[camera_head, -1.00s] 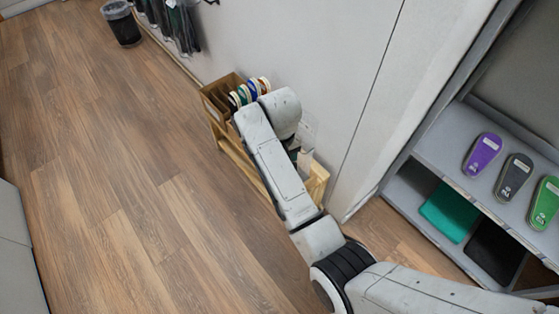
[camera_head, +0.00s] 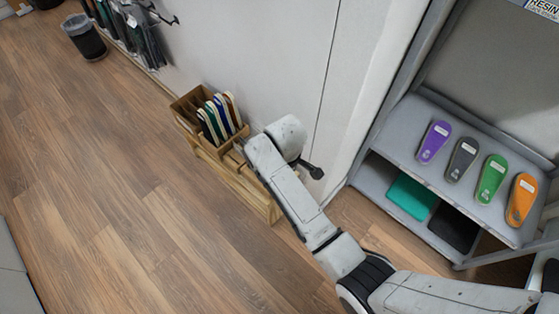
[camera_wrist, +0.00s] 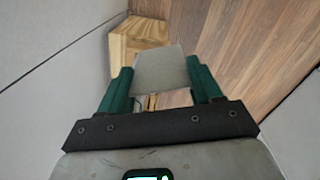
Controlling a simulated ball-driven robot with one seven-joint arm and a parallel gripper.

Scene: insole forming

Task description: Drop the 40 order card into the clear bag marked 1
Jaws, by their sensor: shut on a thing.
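In the wrist view my gripper (camera_wrist: 159,68) has its green fingers shut on a flat pale grey card (camera_wrist: 163,78). The card stands out beyond the fingertips, and no number is readable on it. In the head view my forearm hides the fingers and the card. I cannot make out a clear bag marked 1 in either view. Dark and greyish items (camera_head: 137,38) hang on the wall at the upper left, too small to tell what they are.
A wooden rack (camera_head: 232,176) with several coloured upright pieces (camera_head: 221,116) stands against the wall, left of my arm. A grey shelf (camera_head: 384,148) at right holds several coloured insole shapes (camera_head: 462,160). A bin (camera_head: 86,38) stands at the upper left. The wooden floor (camera_head: 110,190) is open.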

